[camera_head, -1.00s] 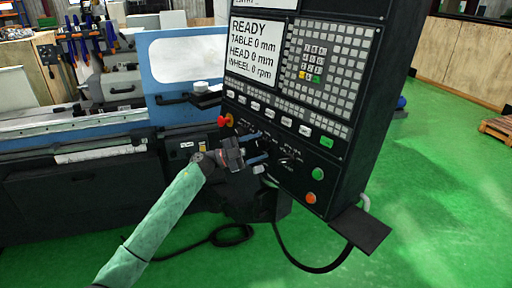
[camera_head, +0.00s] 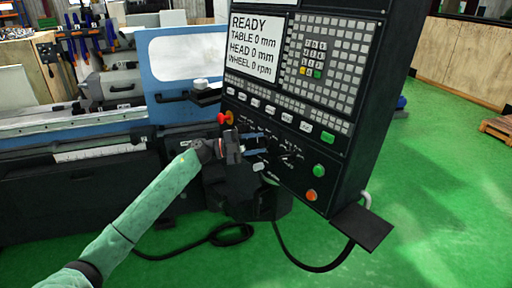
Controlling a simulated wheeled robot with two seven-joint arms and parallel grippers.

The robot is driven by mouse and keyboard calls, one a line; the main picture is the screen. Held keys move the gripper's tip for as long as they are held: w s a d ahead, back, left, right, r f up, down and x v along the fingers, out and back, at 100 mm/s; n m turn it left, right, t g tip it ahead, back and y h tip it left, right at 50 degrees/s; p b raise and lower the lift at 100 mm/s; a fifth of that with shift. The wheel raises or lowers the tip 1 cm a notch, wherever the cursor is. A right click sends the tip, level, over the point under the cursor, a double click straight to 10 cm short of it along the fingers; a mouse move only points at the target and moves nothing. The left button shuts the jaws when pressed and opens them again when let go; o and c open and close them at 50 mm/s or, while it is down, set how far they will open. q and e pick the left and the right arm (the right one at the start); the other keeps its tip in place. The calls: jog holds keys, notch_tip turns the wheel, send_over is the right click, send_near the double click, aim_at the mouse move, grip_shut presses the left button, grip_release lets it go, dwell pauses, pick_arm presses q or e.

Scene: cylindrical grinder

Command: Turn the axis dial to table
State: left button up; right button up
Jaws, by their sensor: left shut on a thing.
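The black control panel (camera_head: 290,108) stands tilted in the middle of the head view. A dial (camera_head: 266,144) on its lower part sits between the fingers of my left gripper (camera_head: 258,144). The gripper is shut on it, with one finger above and one below. The fingers hide most of the dial, and its markings are too small to read. A second dark knob (camera_head: 288,156) is just right of it. The screen (camera_head: 254,50) reads READY, TABLE 0 mm, HEAD 0 mm, WHEEL 0 rpm. My right gripper is not in view.
A red emergency button (camera_head: 226,118) is just up-left of my left gripper. A green button (camera_head: 319,170) and an orange button (camera_head: 311,196) are at lower right. A small shelf (camera_head: 362,228) juts from the panel's base.

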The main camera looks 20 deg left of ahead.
pick_arm(q)
jog(key=shift+r+m+g+y+b, duration=0.1)
jog(key=shift+m+g+y+b, duration=0.4)
jog(key=shift+m, duration=0.7)
jog(key=shift+r+m+g+y+b, duration=0.1)
jog(key=shift+m+g+y+b, duration=0.1)
jog(key=shift+m+g+y, duration=0.75)
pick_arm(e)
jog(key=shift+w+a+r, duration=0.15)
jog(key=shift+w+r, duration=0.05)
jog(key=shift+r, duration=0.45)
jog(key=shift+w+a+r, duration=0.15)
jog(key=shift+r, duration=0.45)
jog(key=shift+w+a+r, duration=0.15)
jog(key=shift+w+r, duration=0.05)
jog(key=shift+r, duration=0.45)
pick_arm(q)
jog(key=shift+m+t+h, duration=0.25)
jog(key=shift+t, duration=0.1)
jog(key=o, duration=1)
jog(key=shift+a, duration=0.1)
jog(key=shift+a, duration=0.2)
jog(key=shift+b+v, duration=1.65)
jog(key=shift+v, duration=1.95)
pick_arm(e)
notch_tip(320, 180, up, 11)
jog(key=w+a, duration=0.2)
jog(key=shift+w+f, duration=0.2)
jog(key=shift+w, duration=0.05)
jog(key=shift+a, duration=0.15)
